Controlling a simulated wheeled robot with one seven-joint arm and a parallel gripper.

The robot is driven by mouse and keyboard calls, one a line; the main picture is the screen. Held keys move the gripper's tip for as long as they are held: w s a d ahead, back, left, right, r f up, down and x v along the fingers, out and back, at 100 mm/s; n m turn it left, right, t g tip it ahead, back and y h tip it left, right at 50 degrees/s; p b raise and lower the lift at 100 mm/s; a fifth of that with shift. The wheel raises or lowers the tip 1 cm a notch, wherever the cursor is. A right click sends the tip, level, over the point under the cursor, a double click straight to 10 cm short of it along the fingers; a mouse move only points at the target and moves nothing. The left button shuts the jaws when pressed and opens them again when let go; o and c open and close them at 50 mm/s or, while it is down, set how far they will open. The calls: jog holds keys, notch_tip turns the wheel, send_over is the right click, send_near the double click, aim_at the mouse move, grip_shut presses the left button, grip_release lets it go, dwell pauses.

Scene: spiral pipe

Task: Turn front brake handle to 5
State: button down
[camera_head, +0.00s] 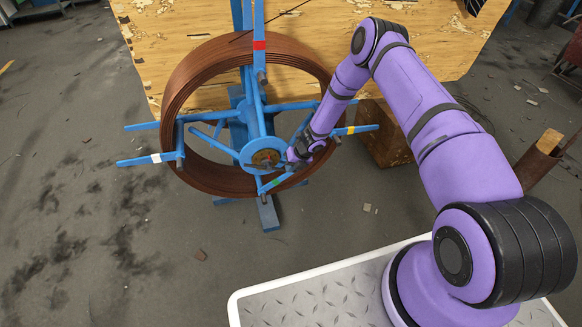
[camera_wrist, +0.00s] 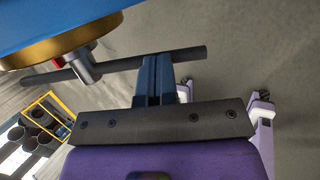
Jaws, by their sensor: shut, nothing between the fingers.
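The front brake handle is a dark bar (camera_wrist: 120,66) through a grey boss (camera_wrist: 84,67), beside a brass disc (camera_wrist: 50,53) on the blue hub. A small red mark shows near the boss. In the head view the brass hub centre (camera_head: 266,157) is at the front of the blue reel; the handle is too small there to read its setting. My gripper (camera_head: 289,158) is just right of the hub. In the wrist view its shut fingertips (camera_wrist: 157,60) overlap the right part of the bar; I cannot tell whether they touch it. No number is readable.
A copper-coloured pipe coil (camera_head: 190,80) sits around the blue reel arms (camera_head: 150,159), which stick out near my arm. A wooden board (camera_head: 440,40) stands behind. A rusty block (camera_head: 385,140) is at the right. The floor at left (camera_head: 80,200) is mostly clear.

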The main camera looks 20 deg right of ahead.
jog(key=f+y, duration=0.1)
jog(key=y, duration=0.1)
jog(key=f+y, duration=0.1)
jog(key=shift+a+f+y, duration=0.3)
jog(key=shift+f+y, duration=0.1)
jog(key=a+f+y, duration=0.3)
jog(key=a+f, duration=0.1)
jog(key=a, duration=0.2)
jog(key=shift+a+f+m, duration=0.35)
jog(key=shift+f+m, duration=0.05)
jog(key=shift+a, duration=0.15)
dwell(0.6)
